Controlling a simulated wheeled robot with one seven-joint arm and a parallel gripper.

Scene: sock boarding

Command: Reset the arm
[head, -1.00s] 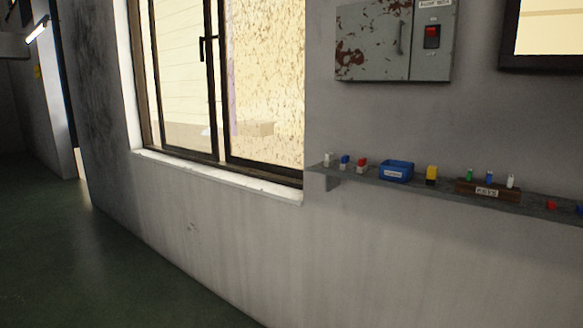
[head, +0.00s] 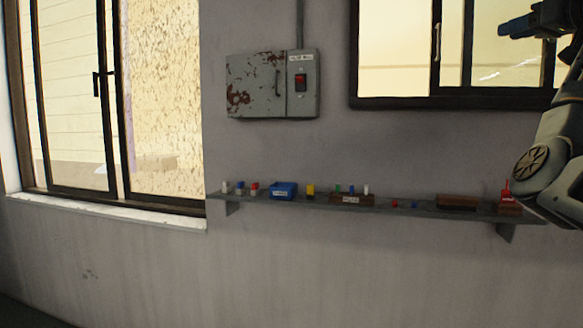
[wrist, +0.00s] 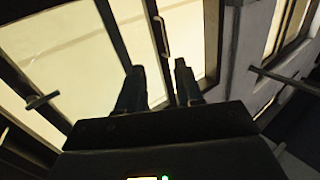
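My arm stands raised at the right edge of the head view, with my gripper (head: 512,28) at the top right in front of the window there. In the wrist view my gripper (wrist: 159,70) shows two dark fingers standing apart with nothing between them. It is open and empty, facing a bright window. Part of my arm is cut off by the right edge of the head view.
A wall shelf (head: 432,210) holds a blue bin (head: 283,190), a yellow item (head: 311,189), a wooden block (head: 351,199) and several small coloured items. A rusty grey electrical box (head: 256,86) hangs above. Windows flank it.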

